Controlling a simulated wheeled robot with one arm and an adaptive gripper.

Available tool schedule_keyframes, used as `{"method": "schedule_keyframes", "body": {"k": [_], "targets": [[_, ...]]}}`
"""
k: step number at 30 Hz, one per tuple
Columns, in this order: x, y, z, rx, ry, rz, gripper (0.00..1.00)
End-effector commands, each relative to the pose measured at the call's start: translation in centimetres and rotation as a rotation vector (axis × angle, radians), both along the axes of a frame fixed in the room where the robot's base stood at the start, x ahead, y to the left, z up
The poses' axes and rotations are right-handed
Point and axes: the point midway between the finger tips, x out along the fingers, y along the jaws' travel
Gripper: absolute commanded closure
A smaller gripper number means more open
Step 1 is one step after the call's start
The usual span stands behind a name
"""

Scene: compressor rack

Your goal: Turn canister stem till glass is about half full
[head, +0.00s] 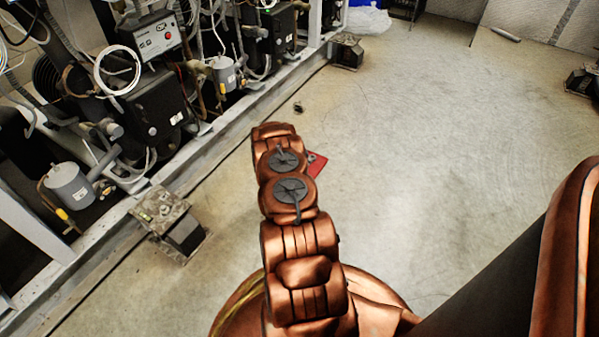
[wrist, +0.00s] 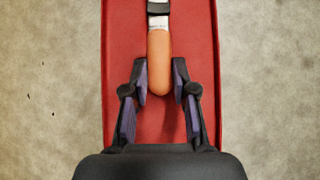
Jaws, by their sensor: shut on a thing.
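In the wrist view my gripper (wrist: 160,82) has its two fingers on either side of the orange handle (wrist: 159,60) of a tool, shut on it. The tool's metal shank and a dark collar run up out of the top of the picture, so its head is hidden. A red tray (wrist: 119,45) lies beneath the tool. In the head view a red corner of it (head: 317,164) shows beside my arm, which hides the gripper. Grey canisters stand in the rack, one at lower left (head: 70,186) and one farther back (head: 224,74). I cannot make out a stem or glass.
The compressor rack (head: 100,238) runs along the left, with hoses, cables and a control box (head: 158,36). A rack foot block (head: 172,222) juts onto the floor near my arm; another (head: 347,50) stands farther back. The concrete floor (head: 450,140) to the right is mostly clear.

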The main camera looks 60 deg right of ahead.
Motion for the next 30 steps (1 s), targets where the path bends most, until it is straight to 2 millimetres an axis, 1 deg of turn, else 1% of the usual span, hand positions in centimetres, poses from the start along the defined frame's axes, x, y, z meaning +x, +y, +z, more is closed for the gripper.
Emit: {"method": "schedule_keyframes", "body": {"k": [1,18,21,30], "targets": [[0.0,-0.1,0.7,-0.001,-0.001,-0.001,1.00],[0.1,-0.1,6.3,-0.003,-0.002,-0.001,1.00],[0.0,-0.1,6.7,-0.002,-0.001,-0.001,1.00],[0.0,-0.1,6.6,-0.001,-0.001,-0.001,1.00]]}}
